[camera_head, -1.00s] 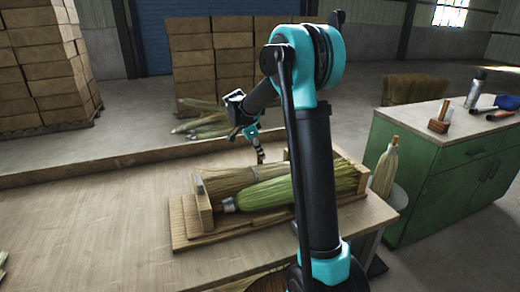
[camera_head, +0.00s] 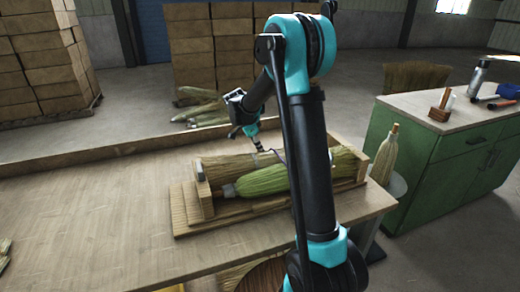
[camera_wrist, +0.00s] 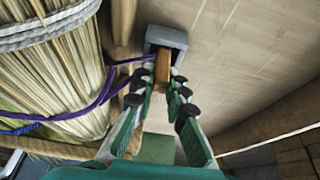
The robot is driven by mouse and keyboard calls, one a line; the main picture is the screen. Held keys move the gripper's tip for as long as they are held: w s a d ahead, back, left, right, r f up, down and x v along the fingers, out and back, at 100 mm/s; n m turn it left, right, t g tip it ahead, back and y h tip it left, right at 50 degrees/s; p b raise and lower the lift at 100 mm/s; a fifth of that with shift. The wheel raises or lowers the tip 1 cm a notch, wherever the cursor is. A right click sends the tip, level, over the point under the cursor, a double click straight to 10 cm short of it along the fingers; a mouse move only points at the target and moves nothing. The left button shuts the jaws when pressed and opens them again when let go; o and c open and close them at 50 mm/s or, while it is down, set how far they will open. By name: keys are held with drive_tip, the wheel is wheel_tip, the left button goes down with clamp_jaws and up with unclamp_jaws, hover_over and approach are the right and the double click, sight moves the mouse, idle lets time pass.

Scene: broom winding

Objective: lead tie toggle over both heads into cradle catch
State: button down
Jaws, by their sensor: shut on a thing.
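My gripper (camera_head: 260,146) is shut on a brown wooden toggle. In the wrist view the toggle (camera_wrist: 162,68) sits between the fingertips (camera_wrist: 161,91), its far end at a grey bracket (camera_wrist: 166,38) that looks like the catch. I cannot tell whether it is seated there. A purple tie (camera_wrist: 104,93) runs left from beside the toggle across the bound straw. In the head view, a yellow straw head (camera_head: 222,165) and a green head (camera_head: 262,182) lie side by side in the wooden cradle (camera_head: 190,212). My gripper is at the yellow head's far side; my arm hides part of both heads.
A green cabinet (camera_head: 425,165) with tools stands at the right, near an upright whisk broom (camera_head: 385,158). Stacked boxes (camera_head: 45,65) stand behind.

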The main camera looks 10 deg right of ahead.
drive_tip(key=c, duration=1.5)
unclamp_jaws()
drive_tip(key=shift+o, duration=0.2)
